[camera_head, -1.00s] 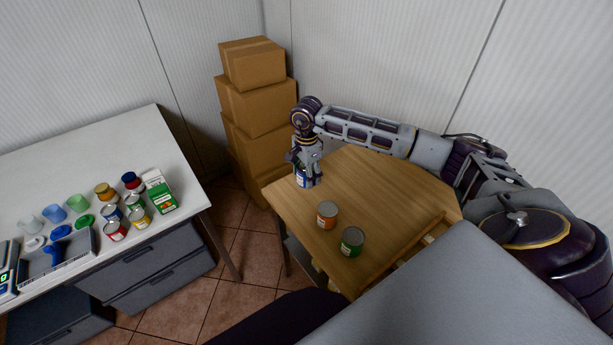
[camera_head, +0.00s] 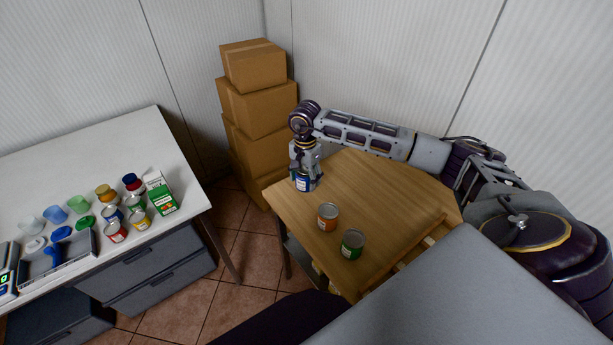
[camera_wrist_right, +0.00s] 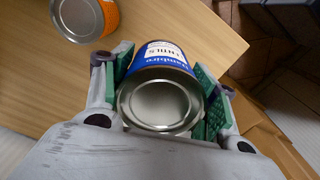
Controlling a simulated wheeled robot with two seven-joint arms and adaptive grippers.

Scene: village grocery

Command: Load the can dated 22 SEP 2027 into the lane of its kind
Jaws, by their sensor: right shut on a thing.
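My right gripper (camera_head: 305,170) is shut on a blue can (camera_head: 303,184) at the far left corner of the wooden table (camera_head: 375,195). In the right wrist view the blue can (camera_wrist_right: 162,88) sits between the green finger pads, its metal end toward the camera; part of a white label shows, but no date is readable. An orange can (camera_head: 328,217) and a green can (camera_head: 352,243) stand upright on the same table, apart from the gripper. The orange can (camera_wrist_right: 84,18) also shows in the right wrist view. My left gripper is out of view. No can lane is clearly identifiable.
A white counter (camera_head: 110,150) at left holds several cans, coloured cups, a green-and-white carton (camera_head: 160,192) and a dark tray (camera_head: 60,262). Stacked cardboard boxes (camera_head: 260,105) stand behind the wooden table. The table's middle and right are bare.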

